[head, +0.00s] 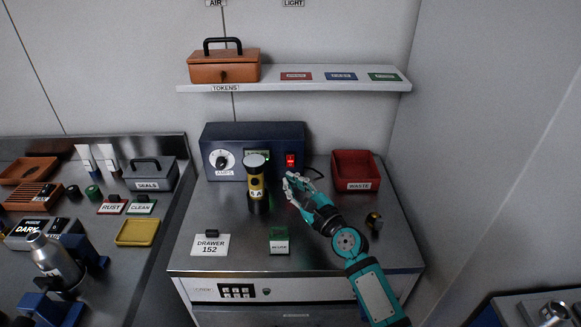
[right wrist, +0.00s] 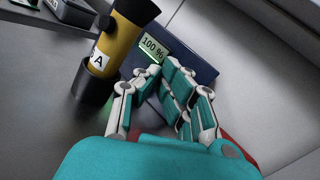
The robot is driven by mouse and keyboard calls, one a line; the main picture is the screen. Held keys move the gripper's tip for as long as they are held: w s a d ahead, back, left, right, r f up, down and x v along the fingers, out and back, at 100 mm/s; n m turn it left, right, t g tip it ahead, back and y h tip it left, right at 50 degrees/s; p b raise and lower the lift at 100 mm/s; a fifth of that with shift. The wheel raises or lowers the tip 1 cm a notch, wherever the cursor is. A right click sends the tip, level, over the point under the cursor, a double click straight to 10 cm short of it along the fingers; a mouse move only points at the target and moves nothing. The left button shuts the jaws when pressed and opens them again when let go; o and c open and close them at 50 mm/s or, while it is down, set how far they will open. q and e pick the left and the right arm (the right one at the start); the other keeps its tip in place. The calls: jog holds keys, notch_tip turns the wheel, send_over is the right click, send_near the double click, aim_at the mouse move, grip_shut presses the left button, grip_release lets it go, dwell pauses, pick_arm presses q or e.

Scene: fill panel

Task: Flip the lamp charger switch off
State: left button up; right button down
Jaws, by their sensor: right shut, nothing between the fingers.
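The lamp charger (head: 228,133) is a dark blue box at the back of the metal cabinet top. Its red switch (head: 291,160) glows on the front right. A dial marked AMPS (head: 222,160) is at the left. The yellow and black lamp (head: 256,181) stands upright in front. My right gripper (head: 291,184) is shut and empty, just in front of and below the switch in the head view. In the right wrist view, the charger's display (right wrist: 152,48) reads 100 %, and my fingers hide the switch. My left gripper is not in view.
A red WASTE bin (head: 355,170) stands right of the charger. A DRAWER 152 sign (head: 210,244) and a small green-labelled block (head: 279,243) sit towards the front. A shelf (head: 300,86) hangs above. The front middle of the cabinet top is mostly clear.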

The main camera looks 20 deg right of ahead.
aim_at(290, 161)
jog(key=w+b, duration=0.2)
jog(key=w+d+f, duration=0.1)
jog(key=shift+w+d+f+b, duration=0.1)
jog(key=shift+w+b, duration=0.15)
jog(key=shift+b, duration=0.15)
jog(key=w, duration=0.1)
jog(key=w+b, duration=0.2)
jog(key=shift+d+f, duration=0.25)
jog(key=shift+d, duration=0.1)
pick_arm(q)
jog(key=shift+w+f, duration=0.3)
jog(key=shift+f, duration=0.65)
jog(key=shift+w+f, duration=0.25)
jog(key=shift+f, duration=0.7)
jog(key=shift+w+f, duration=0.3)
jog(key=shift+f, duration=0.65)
pick_arm(e)
jog(key=shift+w+d, duration=0.15)
jog(key=shift+w, duration=0.3)
pick_arm(q)
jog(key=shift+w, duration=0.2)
jog(key=shift+b, duration=0.3)
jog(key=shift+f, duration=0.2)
pick_arm(e)
jog(key=shift+w+d, duration=0.1)
jog(key=shift+w, duration=0.3)
